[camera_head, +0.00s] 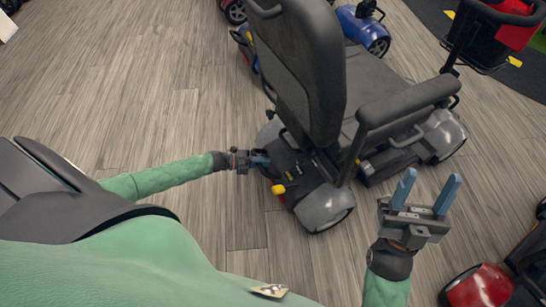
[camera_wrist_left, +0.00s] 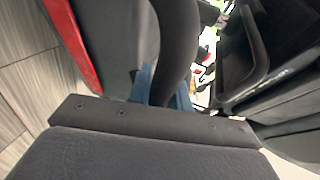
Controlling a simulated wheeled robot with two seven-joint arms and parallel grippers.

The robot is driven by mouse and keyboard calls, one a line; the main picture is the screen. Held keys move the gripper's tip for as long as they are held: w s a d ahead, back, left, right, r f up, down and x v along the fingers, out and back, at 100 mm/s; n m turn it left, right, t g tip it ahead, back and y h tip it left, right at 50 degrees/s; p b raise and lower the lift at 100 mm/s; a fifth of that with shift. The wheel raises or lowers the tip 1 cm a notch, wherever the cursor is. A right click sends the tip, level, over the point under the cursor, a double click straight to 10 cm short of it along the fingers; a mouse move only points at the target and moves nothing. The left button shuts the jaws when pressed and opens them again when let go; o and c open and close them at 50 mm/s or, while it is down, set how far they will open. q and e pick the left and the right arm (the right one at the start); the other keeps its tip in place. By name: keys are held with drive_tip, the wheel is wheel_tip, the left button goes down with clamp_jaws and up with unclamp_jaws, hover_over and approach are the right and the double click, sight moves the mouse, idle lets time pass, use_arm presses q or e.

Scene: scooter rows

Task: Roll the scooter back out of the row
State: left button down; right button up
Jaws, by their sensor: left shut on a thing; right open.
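The scooter (camera_head: 305,75), with a black seat, armrests and silver-grey rear wheel covers, stands on the floor, its seat back towards me. My left gripper (camera_head: 262,160) is at its rear left, low behind the seat. In the left wrist view its blue fingers (camera_wrist_left: 164,88) are shut around a dark curved bar (camera_wrist_left: 176,45) of the scooter. The exact part is hard to tell. My right gripper (camera_head: 427,188) is open and empty, right of the scooter's rear wheel and apart from it.
Blue scooters (camera_head: 363,28) stand beyond the seat. A red scooter (camera_head: 482,288) is at the lower right, near my right arm. The wooden floor (camera_head: 130,80) to the left is clear.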

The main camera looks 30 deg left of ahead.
drive_tip(key=w+a+f+g+h+p, duration=0.1)
drive_tip(key=w+f+g, duration=0.2)
drive_tip(key=f, duration=0.3)
drive_tip(key=w+a+f+m+g+h, duration=0.1)
drive_tip(key=w+f+g, duration=0.15)
drive_tip(key=f, duration=0.35)
drive_tip(key=w+a+f+g+h+p, duration=0.1)
drive_tip(key=w+a+f+g, duration=0.2)
drive_tip(key=f, duration=0.4)
use_arm(q)
drive_tip(key=s+a+p, duration=0.1)
drive_tip(key=s+a, duration=1.1)
drive_tip(key=s, duration=0.5)
use_arm(e)
wheel_tip(320, 180, down, 18)
drive_tip(key=g+h, duration=0.1)
drive_tip(key=g, duration=0.5)
drive_tip(key=shift+s+d, duration=0.15)
drive_tip(key=shift+d, duration=0.2)
drive_tip(key=shift+r, duration=0.1)
use_arm(q)
drive_tip(key=c, duration=1.3)
unclamp_jaws()
drive_tip(key=shift+s+a+p, duration=0.1)
drive_tip(key=shift+p, duration=0.2)
